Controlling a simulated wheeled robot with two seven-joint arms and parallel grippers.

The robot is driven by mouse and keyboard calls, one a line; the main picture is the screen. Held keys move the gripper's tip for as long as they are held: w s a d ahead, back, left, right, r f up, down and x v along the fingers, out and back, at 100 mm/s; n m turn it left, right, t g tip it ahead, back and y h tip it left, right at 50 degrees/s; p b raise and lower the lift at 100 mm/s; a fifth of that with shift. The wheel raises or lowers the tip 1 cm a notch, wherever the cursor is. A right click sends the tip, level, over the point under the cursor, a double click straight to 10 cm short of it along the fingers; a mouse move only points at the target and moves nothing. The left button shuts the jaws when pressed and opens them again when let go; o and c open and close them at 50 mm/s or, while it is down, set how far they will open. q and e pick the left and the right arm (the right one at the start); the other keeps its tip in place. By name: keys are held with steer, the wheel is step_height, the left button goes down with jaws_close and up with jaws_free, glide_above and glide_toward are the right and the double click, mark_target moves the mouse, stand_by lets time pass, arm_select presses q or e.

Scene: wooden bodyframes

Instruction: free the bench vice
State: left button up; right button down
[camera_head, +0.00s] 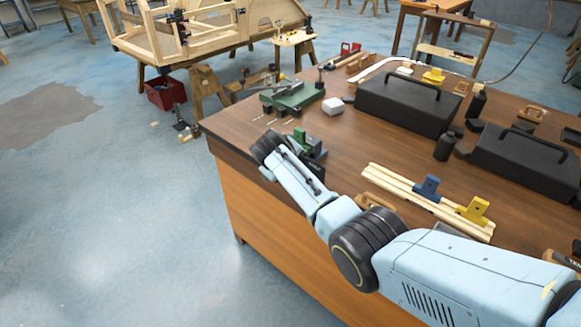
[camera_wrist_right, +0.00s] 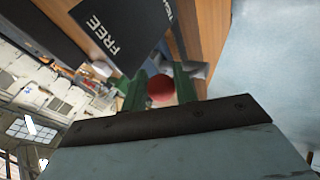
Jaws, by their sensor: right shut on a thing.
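A green and dark bench vice (camera_head: 312,146) stands at the near left edge of the wooden workbench, partly hidden by my right arm. My right arm reaches in from the lower right, and its wrist end hangs just off the edge beside the vice. In the right wrist view my right gripper (camera_wrist_right: 160,82) has its two green fingers on either side of a round red knob (camera_wrist_right: 160,91). It is shut on the knob. Whatever the knob is fixed to is hidden. A dark panel lettered "FREE" (camera_wrist_right: 112,38) shows beyond the fingers. My left gripper is not in view.
A red crate (camera_head: 166,93) stands on the floor.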

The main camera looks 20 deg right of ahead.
steer(key=shift+w+a+r, duration=0.25)
steer(key=shift+a+r, duration=0.05)
steer(key=c, duration=1.4)
jaws_free()
steer(key=shift+o, duration=1.7)
steer(key=shift+f, duration=0.15)
steer(key=shift+d, duration=0.1)
steer(key=shift+s+a+r, duration=0.2)
steer(key=shift+s+r, duration=0.1)
steer(key=shift+r, duration=0.1)
steer(key=p+v, duration=0.1)
steer(key=v, duration=1.1)
steer(key=shift+a, duration=0.15)
steer(key=shift+r, duration=0.1)
